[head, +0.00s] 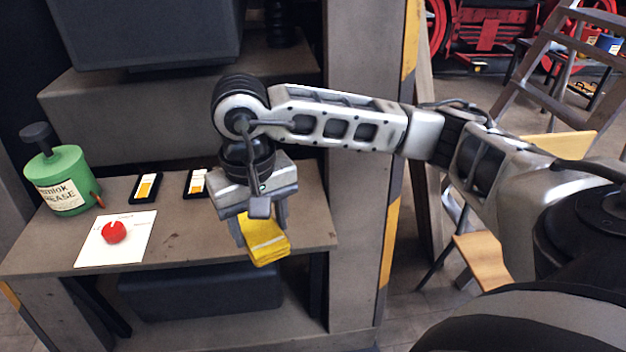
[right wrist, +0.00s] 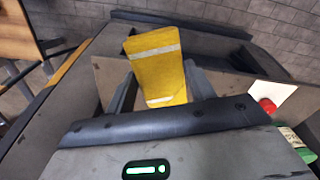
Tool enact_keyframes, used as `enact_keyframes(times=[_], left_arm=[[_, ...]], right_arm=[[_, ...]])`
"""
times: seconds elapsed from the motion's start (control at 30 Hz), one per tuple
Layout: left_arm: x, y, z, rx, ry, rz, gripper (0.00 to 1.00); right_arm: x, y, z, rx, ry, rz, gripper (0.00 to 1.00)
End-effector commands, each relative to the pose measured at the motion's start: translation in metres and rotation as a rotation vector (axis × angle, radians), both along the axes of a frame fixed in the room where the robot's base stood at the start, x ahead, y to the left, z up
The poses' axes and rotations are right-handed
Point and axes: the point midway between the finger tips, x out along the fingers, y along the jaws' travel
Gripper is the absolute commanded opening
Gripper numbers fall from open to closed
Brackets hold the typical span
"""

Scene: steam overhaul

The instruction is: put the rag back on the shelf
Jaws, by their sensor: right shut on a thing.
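The yellow rag (head: 264,240) hangs folded from my right gripper (head: 262,218), which is shut on it. The gripper points down over the front right part of the brown shelf (head: 190,240). In the head view the rag's lower end overlaps the shelf's front edge; I cannot tell whether it touches the shelf. In the right wrist view the rag (right wrist: 158,68), with pale stripes, stands out between the two fingers. My left gripper does not show.
On the shelf are a green grease can (head: 62,180), a red knob-like thing (head: 114,232) on a white sheet (head: 140,250), and two dark cases with yellow and white fronts (head: 146,187) (head: 196,183). An upright post (head: 358,200) bounds the right side. A ladder (head: 545,70) stands behind right.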

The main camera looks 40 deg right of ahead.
Motion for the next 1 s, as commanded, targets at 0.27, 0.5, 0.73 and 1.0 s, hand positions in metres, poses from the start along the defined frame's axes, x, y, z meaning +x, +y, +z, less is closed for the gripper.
enact_keyframes(times=[0.27, 0.5, 0.73, 1.0], left_arm=[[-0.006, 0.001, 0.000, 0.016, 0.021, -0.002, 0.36], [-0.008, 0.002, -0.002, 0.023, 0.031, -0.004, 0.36], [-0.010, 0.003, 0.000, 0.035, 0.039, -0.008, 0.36], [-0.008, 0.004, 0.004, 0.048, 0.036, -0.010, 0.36]], right_arm=[[-0.010, -0.010, 0.048, 0.001, 0.001, -0.556, 0.32], [-0.007, -0.024, 0.057, -0.002, 0.003, -0.762, 0.32], [0.034, -0.057, 0.034, -0.003, 0.004, -0.767, 0.32], [0.075, -0.090, -0.010, -0.002, 0.005, -0.762, 0.32]])
